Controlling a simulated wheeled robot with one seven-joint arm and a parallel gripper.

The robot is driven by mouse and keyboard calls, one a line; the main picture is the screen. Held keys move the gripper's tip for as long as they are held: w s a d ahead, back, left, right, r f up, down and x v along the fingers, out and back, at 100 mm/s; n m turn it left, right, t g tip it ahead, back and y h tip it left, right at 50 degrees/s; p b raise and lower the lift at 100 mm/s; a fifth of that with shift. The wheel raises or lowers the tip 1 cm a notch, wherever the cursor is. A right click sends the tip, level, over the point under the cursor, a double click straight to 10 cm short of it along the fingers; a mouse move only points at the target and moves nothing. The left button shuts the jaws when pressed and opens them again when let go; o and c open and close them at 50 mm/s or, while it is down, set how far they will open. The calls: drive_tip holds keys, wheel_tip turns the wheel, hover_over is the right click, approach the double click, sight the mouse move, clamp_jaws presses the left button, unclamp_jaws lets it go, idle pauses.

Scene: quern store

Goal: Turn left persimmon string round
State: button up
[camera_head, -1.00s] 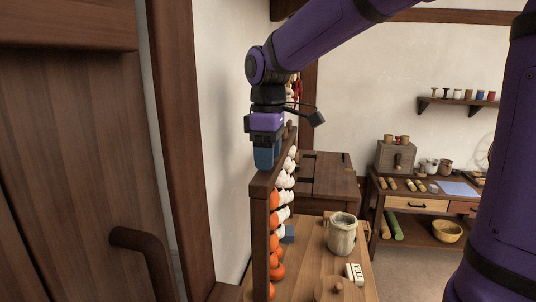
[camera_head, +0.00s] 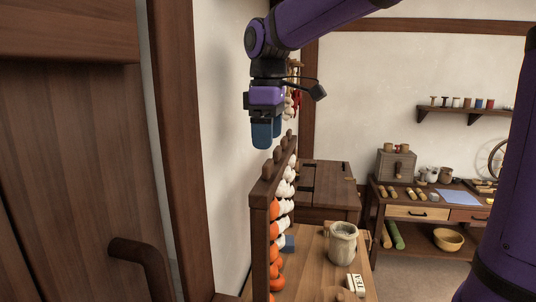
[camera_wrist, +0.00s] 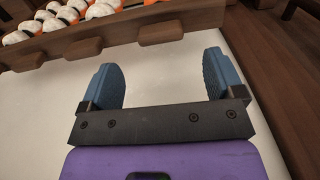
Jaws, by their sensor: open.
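Persimmon strings hang from a dark wooden rack (camera_head: 259,235). The nearest string (camera_head: 275,232) shows orange fruit; those behind it (camera_head: 287,190) look mostly white. Several wooden knobs stand on the rack's top bar, the nearest one (camera_head: 267,169) close below my gripper (camera_head: 268,142). My gripper is open and empty, raised above the bar and apart from the knobs. In the wrist view the knobs (camera_wrist: 160,33) lie beyond my open fingers, and white fruit with some orange (camera_wrist: 60,17) shows at the top left. The lower strings are partly hidden by the rack post.
A wooden table (camera_head: 312,268) with a jar (camera_head: 343,243) and a small lettered block (camera_head: 355,284) stands right of the rack. A pale wall (camera_head: 222,150) is close on the left, with a wooden door (camera_head: 75,180) nearer. A workbench (camera_head: 415,212) stands farther right.

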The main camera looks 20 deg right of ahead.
drive_tip(key=shift+r, duration=2)
drive_tip(key=shift+s+d, duration=0.1)
drive_tip(key=s+d+f+m+t, duration=0.2)
drive_tip(key=s+f+m, duration=0.3)
drive_tip(key=s, duration=0.5)
drive_tip(key=s+d+f+m+t, duration=0.3)
drive_tip(key=s+d+f+m, duration=0.1)
drive_tip(key=s, duration=0.6)
wheel_tip(320, 180, down, 2)
drive_tip(key=shift+s+d+f+m, duration=0.2)
drive_tip(key=shift+s+d+m, duration=0.15)
drive_tip(key=shift+m, duration=0.45)
